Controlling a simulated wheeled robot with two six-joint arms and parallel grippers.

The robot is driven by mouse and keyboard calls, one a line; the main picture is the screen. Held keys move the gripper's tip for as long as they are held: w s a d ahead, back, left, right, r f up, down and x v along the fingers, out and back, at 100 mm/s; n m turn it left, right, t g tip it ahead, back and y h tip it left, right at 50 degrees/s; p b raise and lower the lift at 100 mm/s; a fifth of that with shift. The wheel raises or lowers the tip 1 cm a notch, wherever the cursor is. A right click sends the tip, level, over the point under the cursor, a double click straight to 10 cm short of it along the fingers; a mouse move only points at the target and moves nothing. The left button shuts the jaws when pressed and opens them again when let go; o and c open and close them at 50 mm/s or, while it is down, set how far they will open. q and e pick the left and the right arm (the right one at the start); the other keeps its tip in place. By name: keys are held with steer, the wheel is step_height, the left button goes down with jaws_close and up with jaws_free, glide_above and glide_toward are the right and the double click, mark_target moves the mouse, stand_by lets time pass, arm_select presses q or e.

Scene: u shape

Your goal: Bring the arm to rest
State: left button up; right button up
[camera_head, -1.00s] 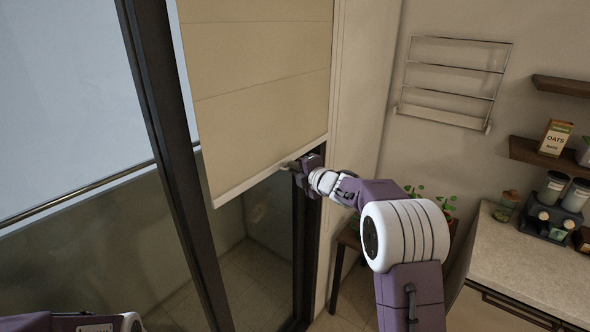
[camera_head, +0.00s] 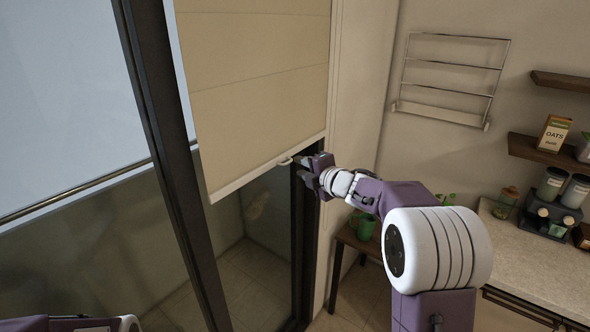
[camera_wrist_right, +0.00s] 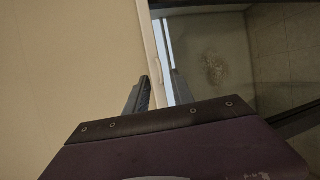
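My right gripper (camera_head: 304,168) is at the lower right corner of a beige blind (camera_head: 255,85), just right of a small pull handle (camera_head: 285,162) on the blind's bottom bar. In the right wrist view my right gripper (camera_wrist_right: 160,92) has its two fingers apart, with nothing held between them; the blind's edge bar (camera_wrist_right: 154,50) lies beyond the fingertips. Only part of my left arm shows at the lower left of the head view; its gripper is out of view.
A dark window frame (camera_head: 165,130) stands left of the blind. A counter (camera_head: 530,255) is at the right, below shelves with an oats box (camera_head: 553,134). A towel rack (camera_head: 450,80) hangs on the wall. A small table with a green pot (camera_head: 364,226) stands behind my right arm.

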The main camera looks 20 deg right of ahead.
steer(key=v, duration=0.3)
steer(key=shift+s, duration=0.2)
steer(key=shift+w, duration=0.1)
steer(key=s+a+f+y+b, duration=0.1)
steer(key=s+a+f+b, duration=0.1)
steer(key=a+f+b, duration=0.3)
steer(key=s+f+m+g+h+b, duration=0.1)
steer(key=s+f+m+g+h, duration=0.3)
steer(key=f+m, duration=0.6)
steer(key=s+f+m+g, duration=0.4)
steer(key=s+f+m, duration=0.2)
steer(key=s+f, duration=0.3)
steer(key=s+f+m+g, duration=0.5)
steer(key=s+f, duration=0.5)
steer(key=s, duration=0.6)
steer(key=shift+s+d+f+m+g+h+b, duration=0.3)
steer(key=shift+m+h+b, duration=0.15)
steer(key=shift+m, duration=0.45)
